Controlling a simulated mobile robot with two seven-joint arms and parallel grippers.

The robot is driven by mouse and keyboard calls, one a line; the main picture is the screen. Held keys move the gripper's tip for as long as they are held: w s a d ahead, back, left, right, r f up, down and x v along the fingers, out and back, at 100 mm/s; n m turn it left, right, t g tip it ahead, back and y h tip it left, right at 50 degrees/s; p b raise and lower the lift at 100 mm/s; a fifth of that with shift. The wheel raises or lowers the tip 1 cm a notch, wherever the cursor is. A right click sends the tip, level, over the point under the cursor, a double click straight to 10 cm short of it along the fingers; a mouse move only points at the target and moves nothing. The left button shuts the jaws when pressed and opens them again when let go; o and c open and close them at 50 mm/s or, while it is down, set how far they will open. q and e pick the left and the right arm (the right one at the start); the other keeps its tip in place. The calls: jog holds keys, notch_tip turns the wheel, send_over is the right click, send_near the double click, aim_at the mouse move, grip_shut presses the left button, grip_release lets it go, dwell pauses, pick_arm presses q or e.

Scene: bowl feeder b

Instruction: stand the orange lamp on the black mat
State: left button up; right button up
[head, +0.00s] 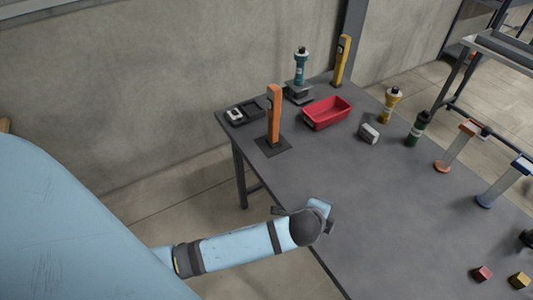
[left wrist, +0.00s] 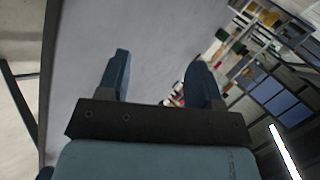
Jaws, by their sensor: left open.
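The orange lamp (head: 274,113) is a tall, slim orange body with a dark base. It stands upright on the black mat (head: 284,147) near the left end of the grey table, with nothing holding it. My left gripper (head: 323,216) is over the table's near edge, in front of the mat and well apart from the lamp. In the left wrist view its two fingers (left wrist: 160,82) are spread with nothing between them. Neither lamp nor mat can be made out in that view. My right gripper is not seen.
A yellow lamp (head: 342,60) stands at the back. Bottles and orange and blue stands (head: 502,182) line the far right side. The table's middle is clear.

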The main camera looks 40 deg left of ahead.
pick_arm(q)
jog(key=s+a+f+n+t+h, duration=0.1)
jog(key=s+a+f+n, duration=0.2)
jog(key=s+n, duration=0.4)
jog(key=s+a+f+n+h, duration=0.2)
jog(key=s+n, duration=0.4)
jog(key=s, duration=0.3)
jog(key=shift+s+a+f+n+t, duration=0.2)
jog(key=shift+a+f+n+t, duration=0.2)
jog(key=shift+a+f, duration=0.25)
jog(key=shift+d+f, duration=0.1)
pick_arm(e)
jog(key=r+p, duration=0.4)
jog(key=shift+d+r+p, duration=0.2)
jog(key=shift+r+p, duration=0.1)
jog(key=shift+p, duration=0.1)
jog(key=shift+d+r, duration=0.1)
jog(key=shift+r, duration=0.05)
pick_arm(q)
jog(key=r, duration=0.4)
jog(key=shift+a, duration=0.2)
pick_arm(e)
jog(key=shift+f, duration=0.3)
pick_arm(q)
jog(key=shift+r, duration=0.1)
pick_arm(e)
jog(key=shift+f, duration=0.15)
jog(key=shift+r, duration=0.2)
